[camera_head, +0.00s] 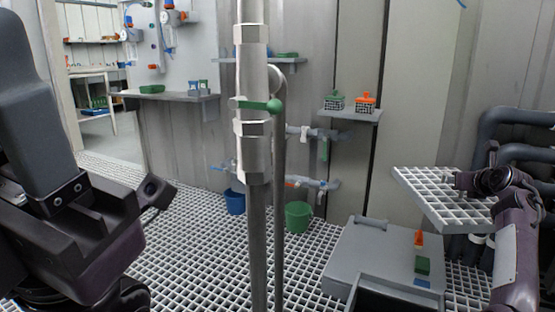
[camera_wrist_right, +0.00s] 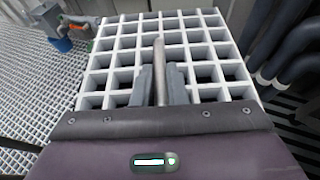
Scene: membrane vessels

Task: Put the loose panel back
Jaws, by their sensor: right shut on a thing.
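The loose panel is a white square floor grating (camera_head: 425,208). It is held up off the floor at the right of the head view, slightly tilted. My right gripper (camera_head: 468,181) is shut on it near its right side. In the right wrist view the two grey fingers (camera_wrist_right: 160,86) close on an upright grey bar over the grating (camera_wrist_right: 110,55). Its far edge shows at the top of that view. My left gripper (camera_head: 125,205) is close to the camera at the left, apart from the panel. Its fingertips are not clear enough to judge.
A grey case (camera_head: 375,262) with small coloured items stands on the grating floor (camera_head: 200,235) below the panel. Dark pipes (camera_head: 515,120) stand at the right. A vertical pipe with a green valve (camera_head: 273,106) crosses the middle. Blue (camera_head: 235,202) and green (camera_head: 298,217) buckets stand behind.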

